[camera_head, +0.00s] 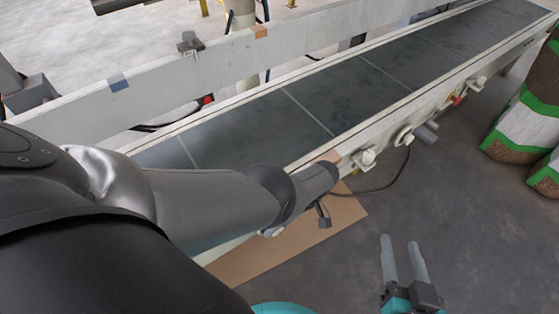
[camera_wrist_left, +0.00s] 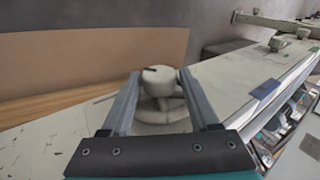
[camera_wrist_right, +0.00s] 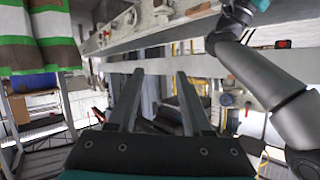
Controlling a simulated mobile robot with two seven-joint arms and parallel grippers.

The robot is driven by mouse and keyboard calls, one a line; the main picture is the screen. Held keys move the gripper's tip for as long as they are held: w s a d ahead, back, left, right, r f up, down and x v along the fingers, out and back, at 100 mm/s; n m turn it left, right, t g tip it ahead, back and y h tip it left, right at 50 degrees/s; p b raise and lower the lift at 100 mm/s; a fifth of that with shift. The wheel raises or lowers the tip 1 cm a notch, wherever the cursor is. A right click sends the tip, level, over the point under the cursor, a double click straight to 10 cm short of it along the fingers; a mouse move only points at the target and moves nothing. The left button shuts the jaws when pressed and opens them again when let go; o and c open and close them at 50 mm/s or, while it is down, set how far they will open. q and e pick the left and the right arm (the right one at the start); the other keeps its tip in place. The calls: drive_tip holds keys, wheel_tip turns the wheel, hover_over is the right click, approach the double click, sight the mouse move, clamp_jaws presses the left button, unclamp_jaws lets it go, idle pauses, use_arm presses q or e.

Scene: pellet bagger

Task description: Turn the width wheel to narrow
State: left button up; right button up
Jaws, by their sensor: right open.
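In the left wrist view a cream wheel (camera_wrist_left: 163,108) with a round raised hub and a dark mark on top stands between the fingers of my left gripper (camera_wrist_left: 159,85). The fingers are spread on both sides of the hub; I cannot tell whether either touches it. In the head view my left arm reaches to the conveyor's near side and hides the left fingers and this wheel. My right gripper (camera_head: 403,258) is open and empty over the floor, clear of the conveyor; it also shows in the right wrist view (camera_wrist_right: 160,75).
The conveyor belt (camera_head: 265,118) runs diagonally between pale side rails. Pale knobs (camera_head: 363,159) and fittings stick out of the near rail. Brown sheet (camera_head: 290,238) lies below it. Striped green, white and brown sacks (camera_head: 525,125) stand at right. The floor around my right gripper is clear.

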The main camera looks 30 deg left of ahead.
use_arm(q)
drive_tip(key=shift+o, duration=1.3)
drive_tip(key=shift+w+d, duration=0.1)
drive_tip(key=shift+w+d+r+p, duration=0.2)
drive_tip(key=shift+w+r+p, duration=0.1)
drive_tip(key=shift+r, duration=0.35)
drive_tip(key=p+v, duration=0.3)
drive_tip(key=v, duration=1)
drive_tip(key=shift+r, duration=0.35)
use_arm(e)
drive_tip(key=s+d+f+g+h, duration=0.1)
drive_tip(key=s+d+g+h, duration=0.2)
drive_tip(key=d+g, duration=0.3)
drive_tip(key=shift+s+d+g+h, duration=0.35)
drive_tip(key=shift+s+d, duration=0.2)
drive_tip(key=shift+d, duration=0.2)
use_arm(q)
drive_tip(key=shift+w, duration=0.15)
